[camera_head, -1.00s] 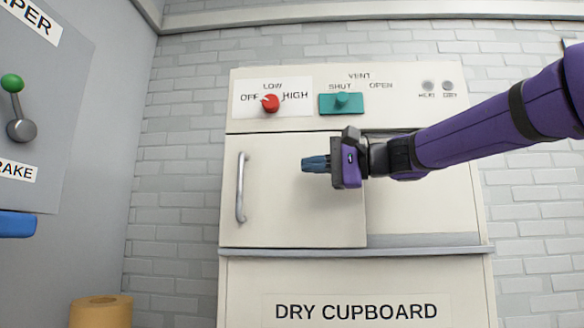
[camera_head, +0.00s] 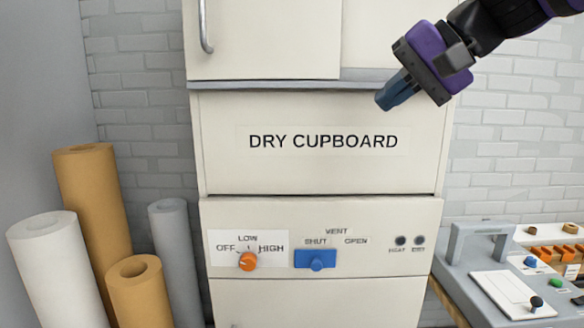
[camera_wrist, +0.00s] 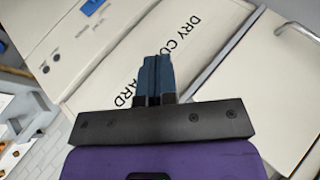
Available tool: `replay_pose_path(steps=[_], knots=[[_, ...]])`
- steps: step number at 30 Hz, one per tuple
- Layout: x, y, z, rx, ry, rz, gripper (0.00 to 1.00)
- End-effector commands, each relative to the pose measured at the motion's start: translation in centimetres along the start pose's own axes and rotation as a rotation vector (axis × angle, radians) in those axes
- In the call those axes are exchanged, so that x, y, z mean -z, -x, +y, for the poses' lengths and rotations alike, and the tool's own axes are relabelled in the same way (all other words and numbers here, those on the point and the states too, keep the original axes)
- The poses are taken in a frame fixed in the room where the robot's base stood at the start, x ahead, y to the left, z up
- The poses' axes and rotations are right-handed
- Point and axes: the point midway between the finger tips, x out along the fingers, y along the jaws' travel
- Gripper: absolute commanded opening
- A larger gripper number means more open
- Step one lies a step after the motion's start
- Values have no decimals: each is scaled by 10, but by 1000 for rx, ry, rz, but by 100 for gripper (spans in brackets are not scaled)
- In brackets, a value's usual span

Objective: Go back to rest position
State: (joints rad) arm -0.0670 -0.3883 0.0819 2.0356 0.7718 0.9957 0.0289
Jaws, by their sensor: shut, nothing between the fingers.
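My gripper (camera_head: 392,96) hangs at the upper right of the head view, pointing down and left. Its blue fingers are together and hold nothing. It is in front of the dry cupboard (camera_head: 222,150), near the right end of the ledge above the DRY CUPBOARD panel. In the wrist view the closed fingers (camera_wrist: 157,75) point toward the cupboard front (camera_wrist: 215,65), partly covering its lettering. I cannot tell the exact gap to the cupboard. The cupboard's upper sliding door and its handle (camera_head: 205,28) show at the top.
A lower panel holds an orange knob (camera_head: 247,261) and a blue vent slider (camera_head: 316,260). Several rolls (camera_head: 92,200) stand at left. At right, a grey unit (camera_head: 470,270) with a handle and a tray of small parts (camera_head: 553,236) sit on a bench.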

Motion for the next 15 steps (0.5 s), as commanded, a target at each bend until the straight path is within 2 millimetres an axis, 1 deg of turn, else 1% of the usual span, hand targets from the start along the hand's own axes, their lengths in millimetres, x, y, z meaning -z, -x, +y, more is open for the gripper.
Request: replay_pose_path(steps=[1, 2, 3, 5, 6, 9, 12, 15], knots=[[-17, 6, 27, -77, 27, 14, 0], [-27, 10, 44, -125, 45, 21, 0], [-40, 14, 66, -189, 70, 28, 0], [-59, 20, 98, -284, 109, 37, 0], [-72, 24, 119, -344, 133, 40, 0], [-100, 34, 165, -479, 192, 42, 0], [-123, 41, 200, -581, 241, 37, 0], [-137, 46, 222, -648, 276, 33, 0]])
